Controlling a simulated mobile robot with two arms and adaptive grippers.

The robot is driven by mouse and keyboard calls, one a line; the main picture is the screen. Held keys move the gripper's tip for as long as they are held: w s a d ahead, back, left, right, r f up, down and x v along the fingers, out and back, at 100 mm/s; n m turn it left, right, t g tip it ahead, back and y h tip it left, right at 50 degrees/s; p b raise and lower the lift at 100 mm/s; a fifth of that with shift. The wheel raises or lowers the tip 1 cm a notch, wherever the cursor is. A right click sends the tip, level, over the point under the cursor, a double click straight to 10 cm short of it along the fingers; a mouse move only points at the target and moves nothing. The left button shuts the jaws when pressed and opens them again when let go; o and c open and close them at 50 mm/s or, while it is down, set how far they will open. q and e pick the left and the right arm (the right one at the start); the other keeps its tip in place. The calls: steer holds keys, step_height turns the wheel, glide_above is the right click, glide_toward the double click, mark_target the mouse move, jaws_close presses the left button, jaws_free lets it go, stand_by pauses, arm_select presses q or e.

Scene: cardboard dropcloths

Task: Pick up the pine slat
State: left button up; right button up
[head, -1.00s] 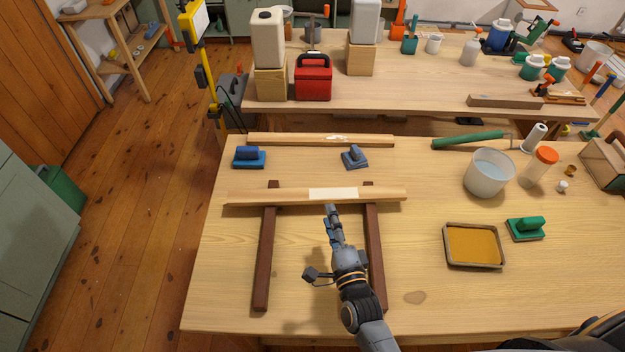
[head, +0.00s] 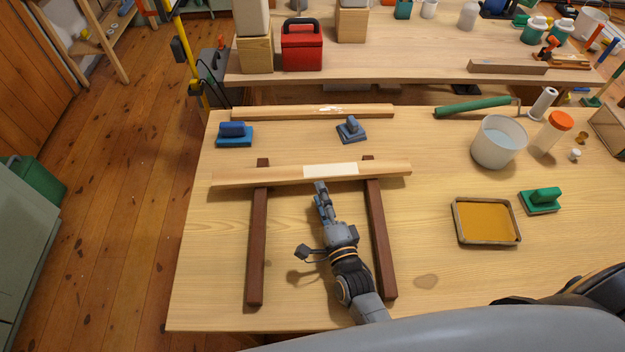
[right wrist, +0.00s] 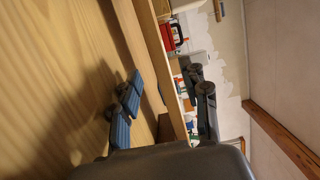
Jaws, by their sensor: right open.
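A long pine slat (head: 240,178) with a pale patch (head: 331,170) in its middle lies across two dark brown rails, the left rail (head: 257,240) and the right rail (head: 381,240). My right gripper (head: 321,192) is open and empty, with its fingertips at the slat's near edge, just below the patch. Whether they touch it I cannot tell. In the right wrist view, the blue-padded fingers stand apart with a wooden strip running between them. My left gripper is not in view.
A second wooden strip (head: 270,112) lies at the table's back. Two blue-grey sanding blocks, left (head: 234,135) and right (head: 351,130), sit between it and the slat. A white bucket (head: 498,143), yellow tray (head: 487,222) and green block (head: 541,200) stand to the right.

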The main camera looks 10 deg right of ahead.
mark_target(315, 180)
steer(key=shift+w+f, duration=0.1)
steer(key=shift+w, duration=0.5)
steer(key=w+b, duration=0.1)
steer(key=w, duration=0.1)
steer(key=w+b, duration=0.1)
steer(key=w, duration=0.2)
steer(key=shift+w+a+f, duration=0.1)
steer(key=shift+a+f, duration=0.05)
steer(key=shift+w, duration=0.5)
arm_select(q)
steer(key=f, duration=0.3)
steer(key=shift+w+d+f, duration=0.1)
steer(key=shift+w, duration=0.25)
arm_select(e)
steer(key=shift+r, duration=0.2)
jaws_close()
